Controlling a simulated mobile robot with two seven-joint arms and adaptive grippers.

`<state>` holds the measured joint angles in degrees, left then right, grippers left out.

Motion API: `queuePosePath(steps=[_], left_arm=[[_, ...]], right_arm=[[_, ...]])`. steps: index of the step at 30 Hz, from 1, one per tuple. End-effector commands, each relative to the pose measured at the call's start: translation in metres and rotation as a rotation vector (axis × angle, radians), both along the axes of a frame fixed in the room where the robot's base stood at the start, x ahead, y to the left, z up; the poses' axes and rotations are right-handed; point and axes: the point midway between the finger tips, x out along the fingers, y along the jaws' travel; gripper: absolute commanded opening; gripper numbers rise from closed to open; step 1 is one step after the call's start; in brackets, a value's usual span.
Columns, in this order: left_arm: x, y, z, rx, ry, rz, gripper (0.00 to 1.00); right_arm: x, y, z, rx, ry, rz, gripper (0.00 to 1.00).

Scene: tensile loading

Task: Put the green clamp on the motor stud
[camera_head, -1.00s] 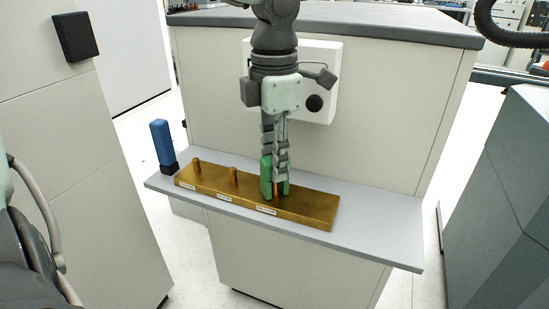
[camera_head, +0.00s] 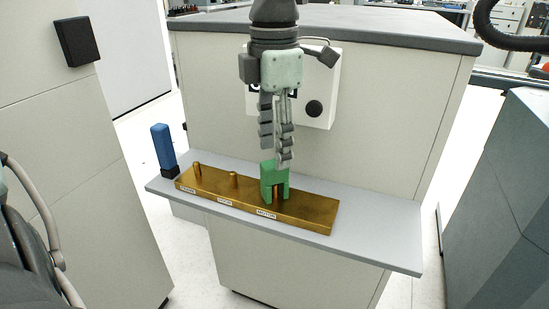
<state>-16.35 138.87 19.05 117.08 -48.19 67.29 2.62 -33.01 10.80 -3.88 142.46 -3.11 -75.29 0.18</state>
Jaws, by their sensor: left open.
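The green clamp (camera_head: 274,180) stands upright over the third stud of the brass block (camera_head: 315,212), at the label that reads MOTOR. A little of the motor stud shows between the clamp's legs; the rest of it is hidden. My left gripper (camera_head: 276,157) hangs fingers down just above the clamp. It is open and empty, with its fingertips near the clamp's top edge; whether one still touches it I cannot tell. My right gripper is not in view.
Two bare studs, a left one (camera_head: 198,170) and a middle one (camera_head: 234,180), rise from the block. A blue block with a dark base (camera_head: 163,147) stands at the left end of the grey shelf (camera_head: 385,225). A white box (camera_head: 322,85) with a black knob is on the panel behind.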

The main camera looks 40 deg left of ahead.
Motion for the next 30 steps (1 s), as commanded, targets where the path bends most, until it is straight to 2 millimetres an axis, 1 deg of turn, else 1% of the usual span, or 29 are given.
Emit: queuePosePath(steps=[1, 6, 9, 12, 17, 30], left_arm=[[0.001, 0.0, 0.015, -0.001, -0.005, 0.001, 0.47], [0.001, 0.0, 0.051, 0.0, -0.004, 0.001, 0.47], [0.0, 0.0, 0.066, 0.0, -0.002, 0.0, 0.47], [0.0, 0.0, 0.076, 0.0, 0.0, 0.0, 0.47], [0.0, 0.0, 0.081, 0.0, 0.001, 0.0, 0.47], [0.0, 0.0, 0.081, 0.0, 0.001, -0.001, 0.47]], right_arm=[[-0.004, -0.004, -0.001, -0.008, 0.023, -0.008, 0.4], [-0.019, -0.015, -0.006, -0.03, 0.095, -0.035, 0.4], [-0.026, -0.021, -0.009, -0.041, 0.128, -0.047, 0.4], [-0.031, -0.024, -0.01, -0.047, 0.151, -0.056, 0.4], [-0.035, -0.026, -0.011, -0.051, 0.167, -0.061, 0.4], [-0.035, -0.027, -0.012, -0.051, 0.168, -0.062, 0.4]])
